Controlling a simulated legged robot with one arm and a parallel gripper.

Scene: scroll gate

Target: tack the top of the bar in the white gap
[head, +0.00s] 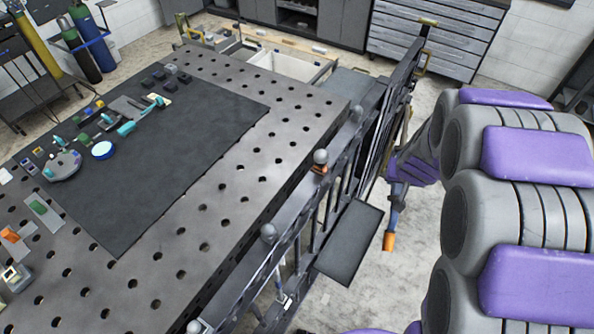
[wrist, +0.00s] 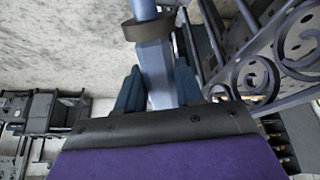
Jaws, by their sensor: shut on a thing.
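A dark metal gate (head: 328,215) with upright bars and ball tops stands along the near side of the perforated table. Its scrollwork (wrist: 256,78) shows at the right of the wrist view. My gripper (wrist: 158,88) is shut on a blue-grey tool (wrist: 153,58) with a dark ring around it. In the head view the tool's orange end (head: 389,241) points down beside the gate, apart from it. My arm hides most of the gripper there. A small pale patch (head: 282,297) shows low on the gate; I cannot tell whether it is the white gap.
The perforated steel table (head: 225,235) carries a black mat (head: 190,155) with several small tools and parts. A dark flat plate (head: 350,242) juts out from the gate toward my arm. Grey drawers (head: 430,40) stand at the back. The concrete floor beyond the plate is clear.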

